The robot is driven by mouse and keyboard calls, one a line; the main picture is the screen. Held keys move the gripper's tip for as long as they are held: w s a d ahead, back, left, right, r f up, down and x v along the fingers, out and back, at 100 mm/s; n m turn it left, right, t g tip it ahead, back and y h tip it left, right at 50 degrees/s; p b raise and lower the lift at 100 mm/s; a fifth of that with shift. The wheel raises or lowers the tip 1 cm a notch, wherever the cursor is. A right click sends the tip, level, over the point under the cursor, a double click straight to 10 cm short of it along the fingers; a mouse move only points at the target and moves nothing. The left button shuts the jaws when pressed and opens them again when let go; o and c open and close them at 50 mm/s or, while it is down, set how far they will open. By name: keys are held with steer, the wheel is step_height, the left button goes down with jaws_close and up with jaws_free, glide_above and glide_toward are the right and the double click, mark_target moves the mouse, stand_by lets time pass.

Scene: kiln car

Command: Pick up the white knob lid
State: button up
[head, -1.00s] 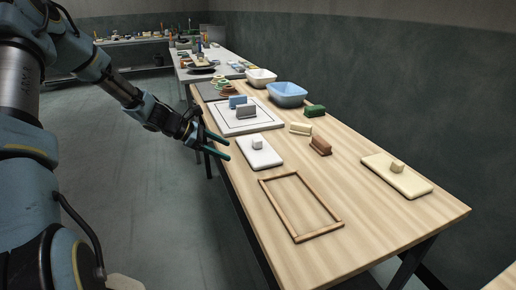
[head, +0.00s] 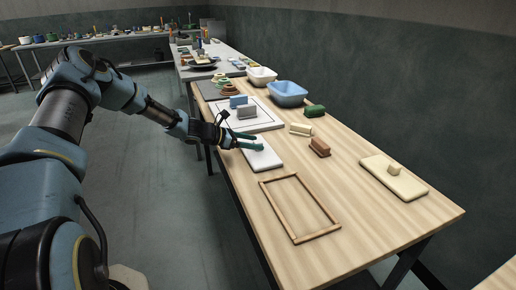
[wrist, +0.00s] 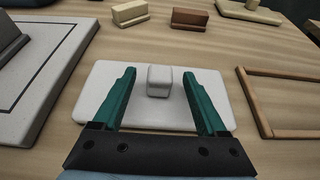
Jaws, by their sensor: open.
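The white knob lid (head: 263,158) is a flat white slab with a small block knob, lying on the wooden table. In the wrist view the white knob lid (wrist: 180,118) fills the middle, and its knob (wrist: 159,81) stands upright. My gripper (head: 253,141) is over the lid and covers the knob in the head view. In the wrist view my gripper (wrist: 165,80) is open, with one green finger on each side of the knob and a gap to each. Nothing is held.
A wooden frame (head: 264,195) lies just nearer on the table. A white board (head: 219,102) with a grey block (head: 247,112) is beyond the lid. A cream knob lid (head: 407,188) lies right. Brown (head: 320,147) and tan (head: 300,129) blocks stand behind.

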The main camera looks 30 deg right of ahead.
steer(key=shift+x, duration=1.15)
jaws_close()
stand_by(0.5)
steer(key=shift+r, duration=0.15)
